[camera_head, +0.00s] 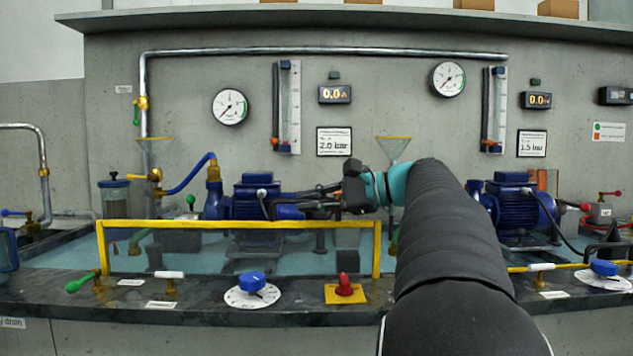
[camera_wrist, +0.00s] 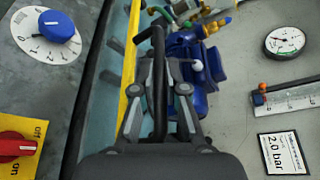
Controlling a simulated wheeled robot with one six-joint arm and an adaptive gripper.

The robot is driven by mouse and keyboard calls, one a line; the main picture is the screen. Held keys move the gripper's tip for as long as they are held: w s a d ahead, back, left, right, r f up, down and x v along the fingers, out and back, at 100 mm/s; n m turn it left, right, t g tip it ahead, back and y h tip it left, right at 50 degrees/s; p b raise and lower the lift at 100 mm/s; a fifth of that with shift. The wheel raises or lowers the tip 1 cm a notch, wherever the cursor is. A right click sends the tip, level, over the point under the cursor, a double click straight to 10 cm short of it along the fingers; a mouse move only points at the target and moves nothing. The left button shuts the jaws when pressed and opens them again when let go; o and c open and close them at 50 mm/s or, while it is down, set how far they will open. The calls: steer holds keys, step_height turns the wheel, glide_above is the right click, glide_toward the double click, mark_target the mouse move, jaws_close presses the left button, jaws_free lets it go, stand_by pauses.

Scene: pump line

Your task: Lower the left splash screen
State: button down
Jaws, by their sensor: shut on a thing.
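The left splash screen (camera_head: 160,224) is a clear panel in a yellow frame. It stands upright and raised along the front of the left pump bay. Its yellow top rail (camera_wrist: 131,60) also shows in the wrist view. My gripper (camera_head: 305,203) is just above the right half of that rail, reaching in from the right. In the wrist view my gripper (camera_wrist: 163,90) is shut on a black bar-shaped handle (camera_wrist: 157,50) beside the rail.
A blue pump (camera_head: 250,200) stands right behind the screen. In front are a blue dial knob (camera_head: 252,282), a red switch (camera_head: 344,285) and a green-handled valve (camera_head: 82,282). The right screen's yellow rail (camera_head: 530,267) sits lower, at bench level.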

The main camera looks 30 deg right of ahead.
mark_target(318, 237)
step_height(318, 237, down, 8)
steer(key=b, duration=0.2)
steer(key=shift+r+b, duration=0.25)
steer(key=shift+b, duration=0.05)
steer(key=c, duration=1.2)
jaws_free()
steer(key=v, duration=1.2)
